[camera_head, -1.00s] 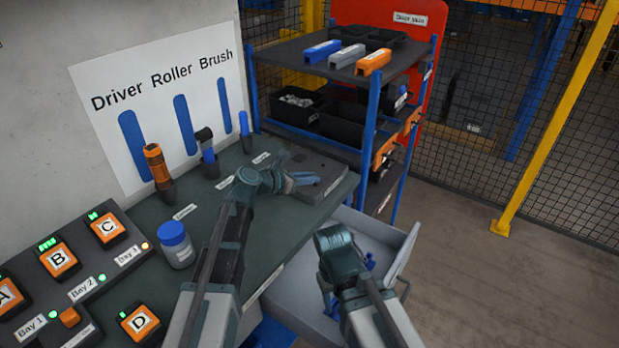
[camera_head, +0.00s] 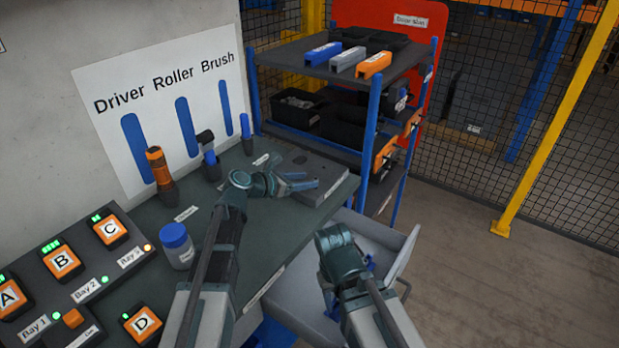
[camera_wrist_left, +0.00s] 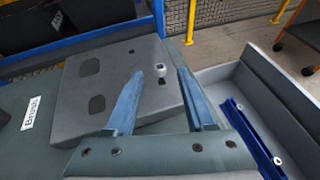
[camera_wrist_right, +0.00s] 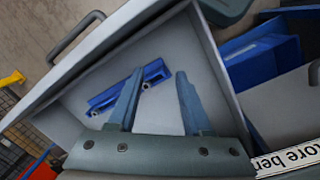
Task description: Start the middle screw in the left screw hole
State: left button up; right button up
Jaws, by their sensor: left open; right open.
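My left gripper (camera_head: 300,182) is over the grey block (camera_head: 322,168) on the bench. In the left wrist view its fingers (camera_wrist_left: 158,72) are open, with the round head of a screw (camera_wrist_left: 161,69) between the tips. The screw stands at the block with a small dark spot just below its head; how deep it sits cannot be told. A small hole (camera_wrist_left: 131,51) shows farther left. My right gripper (camera_wrist_right: 158,75) is open and empty above the drawer (camera_wrist_right: 190,55). A blue screw rack (camera_wrist_right: 118,93) lies in the drawer, with a screw visible near each end.
Two large dark recesses mark the block. A white jar with a blue lid (camera_head: 176,246) and tools, including an orange-handled driver (camera_head: 159,168), stand on the bench. A shelf rack (camera_head: 373,125) stands behind. Battery bays (camera_head: 75,285) fill the front left.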

pick_arm(q)
jog(key=p+v, duration=0.3)
jog(key=v, duration=0.8)
jog(key=shift+p, duration=0.35)
jog(key=shift+s, duration=0.15)
